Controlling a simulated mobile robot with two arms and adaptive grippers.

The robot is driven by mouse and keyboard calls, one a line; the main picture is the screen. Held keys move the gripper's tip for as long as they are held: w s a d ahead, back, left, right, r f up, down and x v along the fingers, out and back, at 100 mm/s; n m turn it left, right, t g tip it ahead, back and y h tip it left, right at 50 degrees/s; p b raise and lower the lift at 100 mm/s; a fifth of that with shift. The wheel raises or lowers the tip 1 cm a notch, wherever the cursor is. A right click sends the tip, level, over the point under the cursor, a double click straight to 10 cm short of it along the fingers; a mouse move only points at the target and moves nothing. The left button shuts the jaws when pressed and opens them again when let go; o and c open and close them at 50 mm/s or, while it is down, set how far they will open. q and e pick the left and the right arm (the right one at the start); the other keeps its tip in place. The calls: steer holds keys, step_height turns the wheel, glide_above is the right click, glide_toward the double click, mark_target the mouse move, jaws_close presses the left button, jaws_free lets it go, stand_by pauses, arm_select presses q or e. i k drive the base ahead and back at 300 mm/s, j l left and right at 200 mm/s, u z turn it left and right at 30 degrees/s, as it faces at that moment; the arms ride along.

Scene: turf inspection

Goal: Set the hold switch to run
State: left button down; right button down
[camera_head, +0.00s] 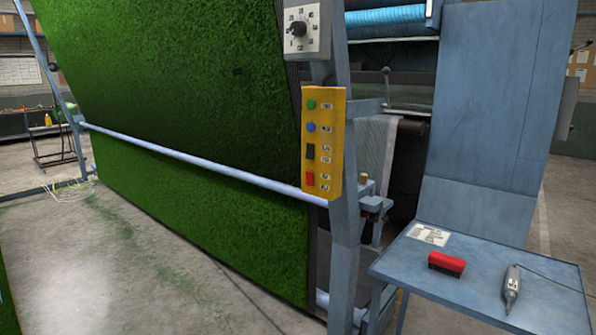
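A yellow control box (324,143) is fixed to the blue-grey post beside the green turf. From top to bottom it carries a green button (311,105), a blue button (310,127), a black switch (310,152) and a red switch (309,178). Above it, a pale plate with a black rotary knob (298,29) sits on the same post. The small labels are too blurred to read, so I cannot tell which control is the hold switch or how it is set. Neither gripper is in view.
A tall sheet of green turf (190,90) hangs at left behind a long pale rail (200,161). A blue side table (460,285) at lower right holds a red brush-like block (447,263), a grey handheld tool with a cord (511,288) and a paper (428,234). Bare concrete floor lies at lower left.

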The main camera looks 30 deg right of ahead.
mark_target(310, 178)
steer(key=i+l, duration=0.1)
steer(key=l, duration=0.4)
steer(key=i+l, duration=0.15)
steer(key=l, duration=0.3)
steer(key=i+l, duration=0.1)
steer(key=l, duration=0.4)
steer(key=u, duration=0.05)
